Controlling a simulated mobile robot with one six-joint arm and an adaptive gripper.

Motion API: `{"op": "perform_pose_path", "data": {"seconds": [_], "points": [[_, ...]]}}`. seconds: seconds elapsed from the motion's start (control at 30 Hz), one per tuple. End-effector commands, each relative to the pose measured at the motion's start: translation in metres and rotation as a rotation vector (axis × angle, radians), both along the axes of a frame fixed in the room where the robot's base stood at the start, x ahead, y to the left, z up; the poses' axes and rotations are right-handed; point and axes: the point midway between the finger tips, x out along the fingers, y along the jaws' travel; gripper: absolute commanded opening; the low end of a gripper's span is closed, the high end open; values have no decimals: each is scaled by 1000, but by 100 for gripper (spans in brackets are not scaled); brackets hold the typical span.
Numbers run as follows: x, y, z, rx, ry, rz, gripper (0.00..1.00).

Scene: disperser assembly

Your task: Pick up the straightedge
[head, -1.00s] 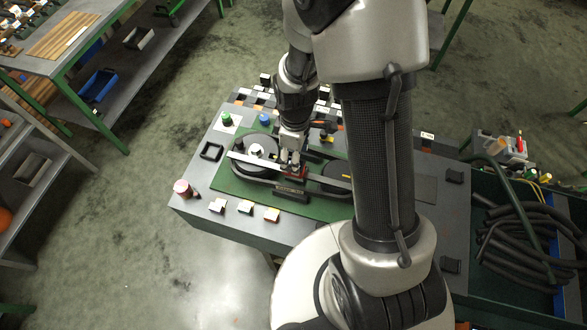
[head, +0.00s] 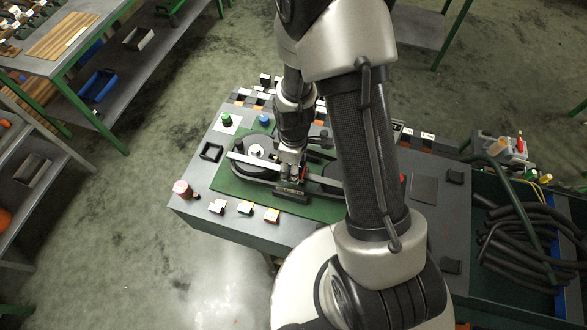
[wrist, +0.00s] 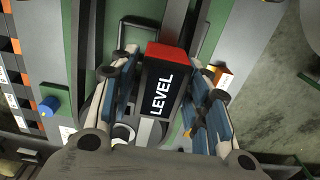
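The straightedge (head: 241,158) is a long, thin, light bar in the head view. It lies across the dark round pulleys on the green board, and its middle is hidden by my gripper. My gripper (head: 291,186) points down over the board, at the bar's middle part. In the wrist view my gripper (wrist: 163,68) has its blue-padded fingers on either side of a black block marked LEVEL (wrist: 160,95) with a red end. The fingers look apart from the block, with narrow gaps. Whether the block is joined to the straightedge cannot be told.
A green knob (head: 226,119) and a blue knob (head: 263,119) stand at the board's back edge. Several small white-topped blocks (head: 245,208) line the front, with a pink-topped cylinder (head: 181,188) at left. A bin of black hoses (head: 525,240) is at right.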

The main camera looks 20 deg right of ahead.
Motion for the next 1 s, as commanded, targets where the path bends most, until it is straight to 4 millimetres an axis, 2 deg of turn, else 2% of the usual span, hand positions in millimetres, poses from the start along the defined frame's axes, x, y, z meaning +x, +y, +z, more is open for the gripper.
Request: {"op": "perform_pose_path", "data": {"seconds": [0.07,0.6,1.0], "points": [[0,0,0,0,0,0,35],[0,0,0,0,0,0,0],[1,0,1,0,-1,0,0]]}}
